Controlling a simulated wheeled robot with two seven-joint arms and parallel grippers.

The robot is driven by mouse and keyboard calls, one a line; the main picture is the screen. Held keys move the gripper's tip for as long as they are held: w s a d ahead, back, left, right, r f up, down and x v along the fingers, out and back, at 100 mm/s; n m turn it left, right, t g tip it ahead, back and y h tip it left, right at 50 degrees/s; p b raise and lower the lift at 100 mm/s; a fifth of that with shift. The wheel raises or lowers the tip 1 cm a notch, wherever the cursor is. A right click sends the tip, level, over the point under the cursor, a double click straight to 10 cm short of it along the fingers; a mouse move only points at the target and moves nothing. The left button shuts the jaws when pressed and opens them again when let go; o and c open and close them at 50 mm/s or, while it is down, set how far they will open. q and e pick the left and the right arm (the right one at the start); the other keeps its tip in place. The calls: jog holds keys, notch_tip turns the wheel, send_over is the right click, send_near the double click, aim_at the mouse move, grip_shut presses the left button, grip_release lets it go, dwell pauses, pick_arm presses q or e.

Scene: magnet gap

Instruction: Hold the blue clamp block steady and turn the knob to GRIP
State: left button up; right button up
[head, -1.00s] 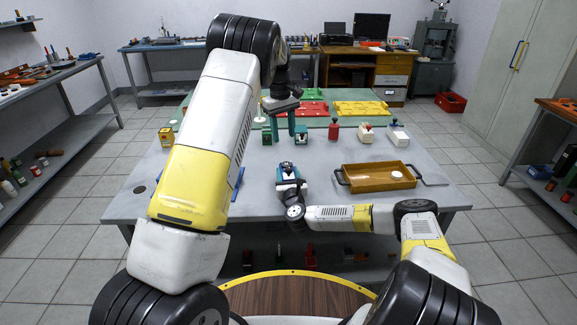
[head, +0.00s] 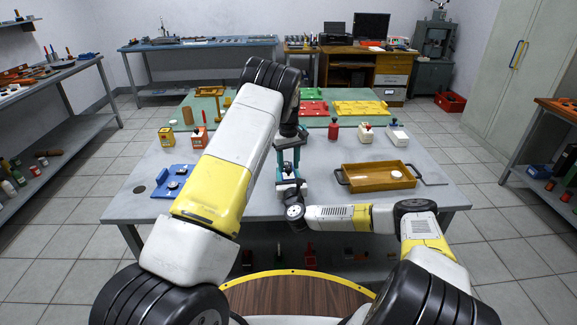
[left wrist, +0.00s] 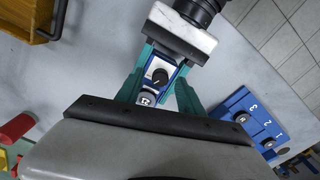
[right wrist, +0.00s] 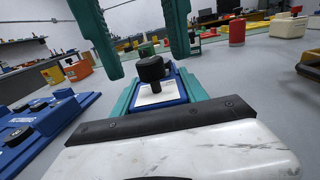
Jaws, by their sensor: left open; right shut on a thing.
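The blue clamp block (right wrist: 174,96) has a pale top plate and a black round knob (right wrist: 150,68) standing on it. My right gripper (right wrist: 160,92) is shut on the block, one teal finger on each side. In the head view the block (head: 288,182) is at the table's front middle. My left gripper (head: 288,160) is above it, pointing down. Its two teal fingers are open and hang on either side above the knob in the right wrist view. From above, the knob (left wrist: 160,77) shows a white pointer mark; the lettering around it is too small to read.
A blue plate (left wrist: 262,122) with several dark knobs and numbers lies beside the block, at the table's left in the head view (head: 172,184). A brown tray (head: 380,178) stands to the right. Bare table surrounds the block.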

aim_at(288, 168)
pick_arm(q)
jog(key=shift+f, duration=0.35)
pick_arm(e)
jog(key=shift+f, duration=0.2)
pick_arm(q)
grip_shut()
jog(key=shift+r+m, duration=0.1)
jog(key=shift+m, duration=1.4)
grip_release()
notch_tip(288, 168, up, 12)
